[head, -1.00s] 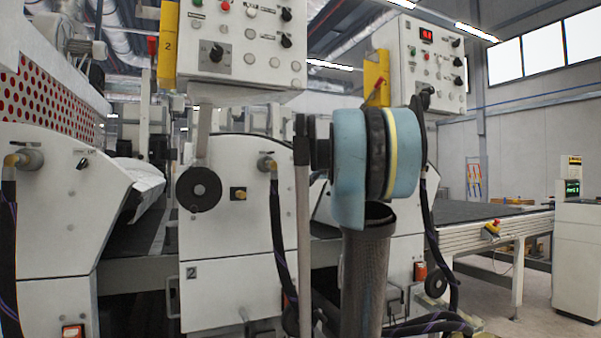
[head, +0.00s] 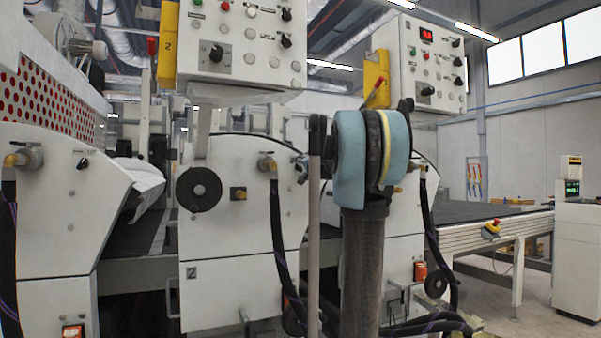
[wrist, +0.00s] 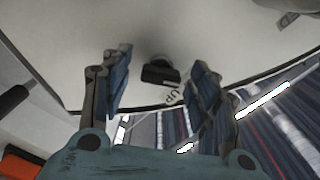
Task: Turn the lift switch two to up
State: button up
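In the wrist view a small black switch knob (wrist: 160,72) sits on a white machine panel, with an "UP" label (wrist: 177,97) beside it. My gripper (wrist: 157,60) is open, with one finger to the left of the knob and one to the right. The knob lies between the fingers in the picture; contact cannot be told.
A similar dark switch (head: 83,163) is on the left machine. Hoses (head: 280,240) hang in front of the machine fronts. Control boxes (head: 245,45) hang above. A conveyor table (head: 500,222) stands at the right, with open floor before it.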

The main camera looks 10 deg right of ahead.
jog(key=c, duration=1)
